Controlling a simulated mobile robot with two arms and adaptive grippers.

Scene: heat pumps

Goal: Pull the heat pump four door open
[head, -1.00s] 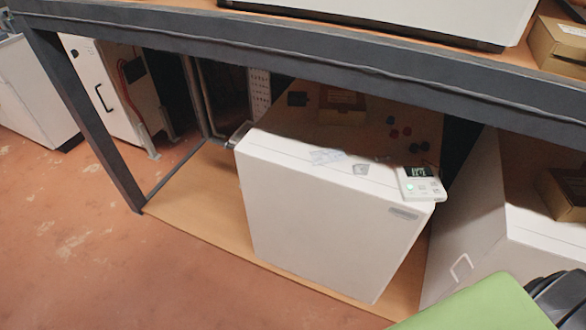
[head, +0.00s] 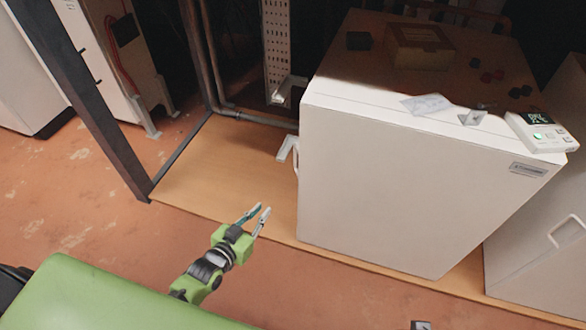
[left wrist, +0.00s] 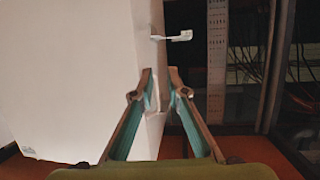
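A white box-shaped heat pump (head: 415,190) stands on the wooden shelf, its broad front facing me. I cannot read a number on it. A slim pale handle (head: 296,168) shows at its left front edge. My left gripper (head: 252,212) is in front of the shelf, left of and lower than the handle in the picture, apart from it. In the left wrist view the fingers (left wrist: 160,78) are open. The handle (left wrist: 152,97) shows between them against the white cabinet (left wrist: 75,75); I see no contact. The door looks shut.
A dark shelf post (head: 75,95) stands at the left. A display unit (head: 540,132), a cardboard box (head: 418,46) and small parts lie on top of the heat pump. Another white cabinet (head: 545,235) stands at the right. The shelf board (head: 215,175) left of the heat pump is mostly clear.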

